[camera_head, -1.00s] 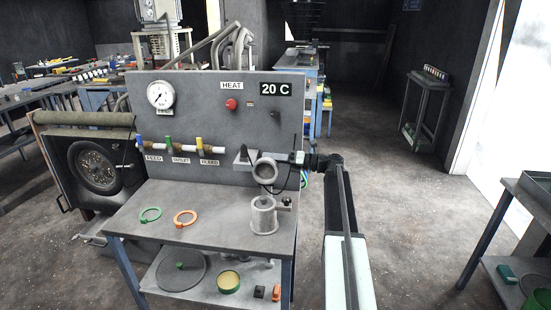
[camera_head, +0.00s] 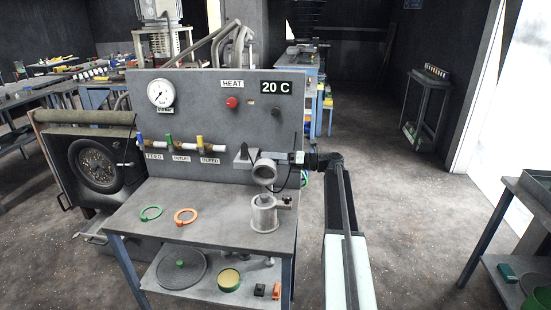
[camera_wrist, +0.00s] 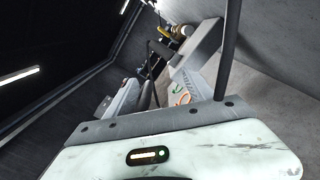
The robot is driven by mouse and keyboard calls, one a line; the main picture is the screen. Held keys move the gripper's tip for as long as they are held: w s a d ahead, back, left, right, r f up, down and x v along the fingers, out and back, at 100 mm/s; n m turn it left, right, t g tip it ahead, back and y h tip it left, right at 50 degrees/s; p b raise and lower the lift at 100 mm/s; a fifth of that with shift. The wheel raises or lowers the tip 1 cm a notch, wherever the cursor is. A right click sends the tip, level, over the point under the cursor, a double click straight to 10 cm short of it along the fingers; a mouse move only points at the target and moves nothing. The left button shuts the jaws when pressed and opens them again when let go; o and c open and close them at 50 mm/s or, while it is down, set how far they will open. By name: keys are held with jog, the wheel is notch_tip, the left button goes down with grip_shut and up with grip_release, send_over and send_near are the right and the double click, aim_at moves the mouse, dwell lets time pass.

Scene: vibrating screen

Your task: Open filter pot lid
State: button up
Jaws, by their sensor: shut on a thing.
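A grey round part (camera_head: 265,168), which seems to be the filter pot lid, is in front of the panel in the head view, its dark hollow face toward me. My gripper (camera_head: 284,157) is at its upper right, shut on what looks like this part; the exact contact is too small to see. In the wrist view, my gripper's white housing fills the bottom and hides the grasp.
The grey panel (camera_head: 200,100) stands behind the gripper, with coloured valves and a red button. A green ring (camera_head: 151,213) and an orange ring (camera_head: 186,216) lie on the grey table (camera_head: 225,235). The lower shelf holds a disc and a green-rimmed dish (camera_head: 229,280).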

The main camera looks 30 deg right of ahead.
jog(key=shift+a+f, duration=0.2)
jog(key=shift+f, duration=0.15)
jog(key=v, duration=0.8)
jog(key=shift+r, duration=0.35)
